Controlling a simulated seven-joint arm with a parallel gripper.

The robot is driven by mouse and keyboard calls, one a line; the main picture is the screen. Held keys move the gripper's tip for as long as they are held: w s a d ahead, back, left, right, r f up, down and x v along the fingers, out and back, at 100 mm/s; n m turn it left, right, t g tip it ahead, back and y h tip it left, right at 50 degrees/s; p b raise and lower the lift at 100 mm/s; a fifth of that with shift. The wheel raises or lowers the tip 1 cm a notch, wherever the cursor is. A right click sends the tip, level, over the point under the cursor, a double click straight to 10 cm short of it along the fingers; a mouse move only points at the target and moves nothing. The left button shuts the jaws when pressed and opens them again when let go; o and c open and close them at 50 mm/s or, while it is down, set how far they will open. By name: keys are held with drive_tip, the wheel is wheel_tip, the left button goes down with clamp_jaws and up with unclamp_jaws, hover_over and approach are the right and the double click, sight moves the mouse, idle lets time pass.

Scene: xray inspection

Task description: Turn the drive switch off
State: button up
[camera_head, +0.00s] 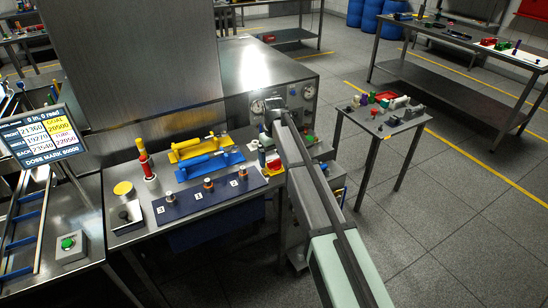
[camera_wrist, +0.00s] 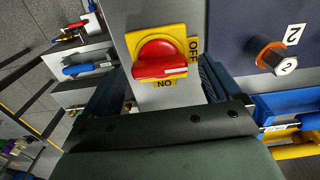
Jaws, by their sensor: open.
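The drive switch (camera_wrist: 157,58) is a red rotary knob on a yellow plate, fixed to a light grey box. The plate reads OFF on its right side and ON, upside down, at its lower edge in the wrist view. No contact with the knob is visible. In the head view my arm partly covers the switch area, where a bit of yellow and red (camera_head: 273,165) shows, and my fingertips are hidden.
A dark blue panel (camera_head: 172,212) with several numbered knobs lies left of my arm. Blue (camera_head: 208,166) and yellow (camera_head: 190,145) handled tools lie behind it. A red and yellow signal post (camera_head: 146,160) stands farther left. A small side table (camera_head: 360,122) with loose parts is to the right.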

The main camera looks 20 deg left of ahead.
drive_tip(key=shift+r, duration=0.1)
wheel_tip(320, 180, up, 14)
idle(0.6)
drive_tip(key=shift+f, duration=0.2)
drive_tip(key=s+d+f+m, duration=0.2)
drive_tip(key=s+d+f, duration=0.1)
drive_tip(key=d+f, duration=0.75)
drive_tip(key=s+d+f+m, duration=0.2)
drive_tip(key=d+f, duration=0.8)
drive_tip(key=d, duration=0.1)
drive_tip(key=s+d+f+m, duration=0.5)
drive_tip(key=s+d+f, duration=1.1)
drive_tip(key=s+d, duration=0.3)
drive_tip(key=s+f+g, duration=0.3)
drive_tip(key=s+f, duration=0.7)
drive_tip(key=s, duration=0.4)
drive_tip(key=s+f+g, duration=0.3)
drive_tip(key=s+f, duration=0.6)
drive_tip(key=s, duration=0.5)
drive_tip(key=shift+d+f+g, duration=0.3)
drive_tip(key=shift+f+g, duration=0.05)
drive_tip(key=shift+g, duration=0.05)
